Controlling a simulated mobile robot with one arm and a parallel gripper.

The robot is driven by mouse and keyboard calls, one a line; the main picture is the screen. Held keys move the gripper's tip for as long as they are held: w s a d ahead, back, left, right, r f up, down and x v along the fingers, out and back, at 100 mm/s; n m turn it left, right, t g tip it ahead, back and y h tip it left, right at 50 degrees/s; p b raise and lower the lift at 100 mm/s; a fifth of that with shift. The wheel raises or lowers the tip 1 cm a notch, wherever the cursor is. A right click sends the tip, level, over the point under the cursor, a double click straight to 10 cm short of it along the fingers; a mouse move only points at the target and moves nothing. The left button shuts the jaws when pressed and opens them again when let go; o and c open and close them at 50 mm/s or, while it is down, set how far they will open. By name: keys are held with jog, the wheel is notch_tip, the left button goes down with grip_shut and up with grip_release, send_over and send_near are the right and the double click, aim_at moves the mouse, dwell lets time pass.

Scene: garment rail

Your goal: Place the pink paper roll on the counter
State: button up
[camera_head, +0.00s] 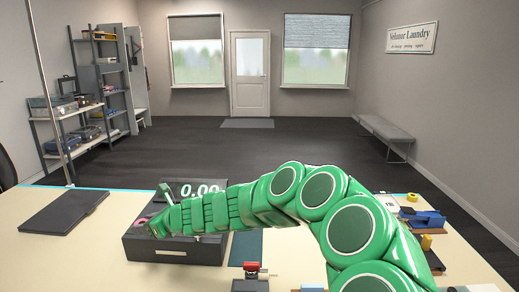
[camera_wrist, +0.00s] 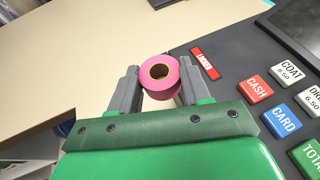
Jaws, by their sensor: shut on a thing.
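The pink paper roll (camera_wrist: 172,92) is held between the two grey fingers of my gripper (camera_wrist: 158,80) in the wrist view. Its round end with a brown core faces the camera. In the head view my gripper (camera_head: 150,226) is at the left end of my green arm, by the left side of the dark cash register; only a little pink shows there. The pale counter (camera_wrist: 75,75) lies under and beyond the roll in the wrist view, and it spans the front of the head view (camera_head: 90,260). I cannot tell the gap between roll and counter.
The cash register (camera_head: 172,250), with a 0.00 display, is close beside my gripper; its keys, such as CASH (camera_wrist: 254,89), show at right in the wrist view. A dark flat folder (camera_head: 64,211) lies left. A blue tape dispenser (camera_head: 422,218) stands right. The front left counter is clear.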

jog(key=w+d+m+t, duration=0.1)
jog(key=w+d, duration=0.2)
jog(key=w+d+r+m+t+h, duration=0.1)
jog(key=w+d, duration=0.3)
jog(key=w+d+m+t+h, duration=0.1)
jog(key=w+d+m+t, duration=0.1)
jog(key=w+d, duration=0.2)
jog(key=shift+d+r, duration=0.2)
jog(key=shift+r, duration=0.2)
jog(key=w+d+r+m+t+h, duration=0.1)
jog(key=w+d+m+h, duration=0.2)
jog(key=d, duration=1)
jog(key=w+d+r+m+t+h, duration=0.1)
jog(key=w+d+m+h, duration=0.3)
jog(key=d, duration=0.8)
jog(key=w+d+r+m+t+h, duration=0.1)
jog(key=w+d+m+t+h, duration=0.2)
jog(key=w+d, duration=0.4)
jog(key=d, duration=0.6)
jog(key=shift+d+r+h, duration=0.3)
jog(key=shift+r+h, duration=0.05)
jog(key=shift+h, duration=0.05)
